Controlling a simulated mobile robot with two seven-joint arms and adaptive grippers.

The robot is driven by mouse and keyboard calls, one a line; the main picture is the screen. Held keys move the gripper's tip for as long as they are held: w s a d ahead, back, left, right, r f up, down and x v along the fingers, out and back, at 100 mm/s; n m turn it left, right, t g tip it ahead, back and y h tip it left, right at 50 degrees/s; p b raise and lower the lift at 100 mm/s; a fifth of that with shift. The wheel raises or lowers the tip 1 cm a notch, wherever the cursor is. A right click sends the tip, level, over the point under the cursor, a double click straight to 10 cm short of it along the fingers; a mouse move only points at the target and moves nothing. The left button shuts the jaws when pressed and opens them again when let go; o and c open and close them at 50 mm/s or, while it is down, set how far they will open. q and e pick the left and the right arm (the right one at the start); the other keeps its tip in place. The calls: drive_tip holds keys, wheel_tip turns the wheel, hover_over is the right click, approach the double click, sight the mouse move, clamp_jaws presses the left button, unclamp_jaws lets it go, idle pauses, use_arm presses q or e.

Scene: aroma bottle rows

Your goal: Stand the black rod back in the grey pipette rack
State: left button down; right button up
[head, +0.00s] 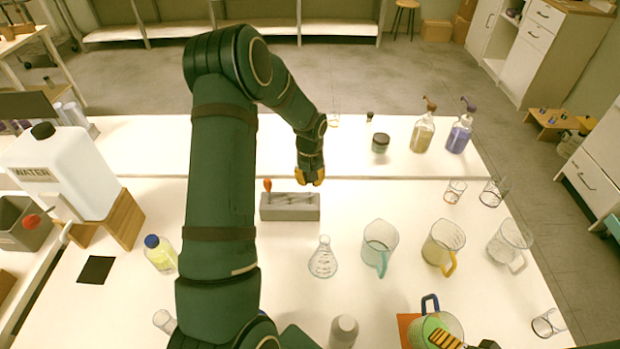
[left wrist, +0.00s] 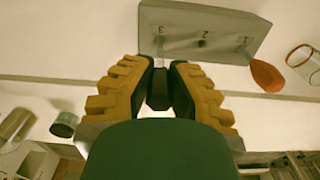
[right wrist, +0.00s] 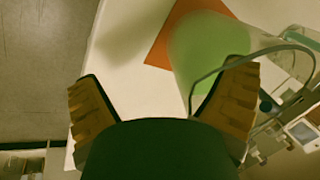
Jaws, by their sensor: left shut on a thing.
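The grey pipette rack (head: 290,213) stands on the table in the head view. In the left wrist view the rack (left wrist: 205,28) shows holes marked 1, 2 and 3. An orange-bulbed dropper (left wrist: 266,76) is at the hole marked 1. My left gripper (head: 311,179) is above the rack's right end, pointing down. It is shut on the black rod (left wrist: 158,90), whose dark part shows between the fingers near hole 3. I cannot tell whether its tip is in the hole. My right gripper (right wrist: 160,85) is open, with fingers wide apart near a green-filled beaker.
The green-filled beaker (right wrist: 205,50) stands on an orange mat (right wrist: 168,40). A flask (head: 323,260) and several handled beakers, including a teal-handled one (head: 379,246), stand in front and right of the rack. A dark jar (head: 380,143) and pump bottles (head: 423,132) stand behind.

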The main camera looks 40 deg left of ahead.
use_arm(q)
drive_tip(key=shift+f+b, duration=0.7)
drive_tip(key=shift+f, duration=0.3)
use_arm(e)
drive_tip(key=shift+f, duration=0.75)
use_arm(q)
drive_tip(key=c, duration=1)
unclamp_jaws()
drive_tip(key=shift+o, duration=0.2)
drive_tip(key=shift+r, duration=0.15)
use_arm(e)
drive_tip(key=shift+r, duration=0.15)
use_arm(q)
drive_tip(key=shift+r+p, duration=1.6)
drive_tip(key=shift+r, duration=0.8)
use_arm(e)
drive_tip(key=shift+r, duration=1.45)
use_arm(q)
drive_tip(key=shift+r+p, duration=1.55)
drive_tip(key=shift+r, duration=0.95)
use_arm(e)
drive_tip(key=shift+r, duration=1.55)
